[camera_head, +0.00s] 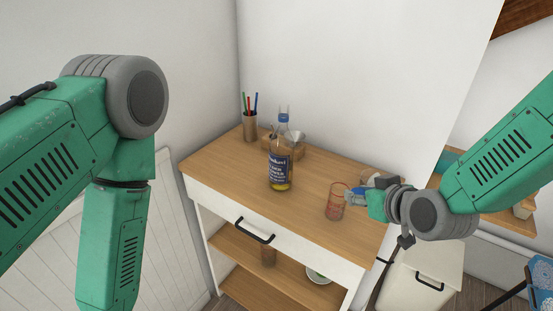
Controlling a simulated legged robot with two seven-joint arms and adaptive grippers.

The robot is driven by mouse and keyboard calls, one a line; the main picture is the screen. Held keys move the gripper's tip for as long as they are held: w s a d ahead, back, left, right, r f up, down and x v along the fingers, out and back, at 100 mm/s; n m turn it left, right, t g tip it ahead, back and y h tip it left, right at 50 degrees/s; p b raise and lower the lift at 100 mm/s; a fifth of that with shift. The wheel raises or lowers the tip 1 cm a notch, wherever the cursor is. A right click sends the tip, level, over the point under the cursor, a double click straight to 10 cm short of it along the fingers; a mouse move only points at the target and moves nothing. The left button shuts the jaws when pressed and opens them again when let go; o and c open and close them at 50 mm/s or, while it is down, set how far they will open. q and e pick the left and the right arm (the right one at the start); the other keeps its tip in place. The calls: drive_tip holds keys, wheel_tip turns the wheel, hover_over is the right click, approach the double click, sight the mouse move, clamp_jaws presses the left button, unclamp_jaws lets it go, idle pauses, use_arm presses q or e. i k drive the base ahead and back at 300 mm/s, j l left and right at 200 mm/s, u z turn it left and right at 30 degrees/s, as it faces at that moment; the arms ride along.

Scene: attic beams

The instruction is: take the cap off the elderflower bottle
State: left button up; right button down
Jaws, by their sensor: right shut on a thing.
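The elderflower bottle (280,166) stands upright on the wooden top of a small cabinet. It is clear, with a dark blue label and yellowish liquid low inside. A blue part (284,118) sits at its neck with a pale shape above it; I cannot tell whether this is the cap. My right gripper (354,195) is to the right of the bottle, well apart from it. It is shut at the edge of an orange-red glass (336,204); its fingertips are small and partly hidden. My left arm is at the left, and its gripper is out of view.
The cabinet top (235,180) is clear in front of the bottle. A brown cup with pencils (250,127) stands at the back left. Walls close in the back and left.

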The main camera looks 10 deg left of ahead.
sight(282, 143)
drive_tip(key=i+j, duration=0.65)
drive_tip(key=i, duration=0.1)
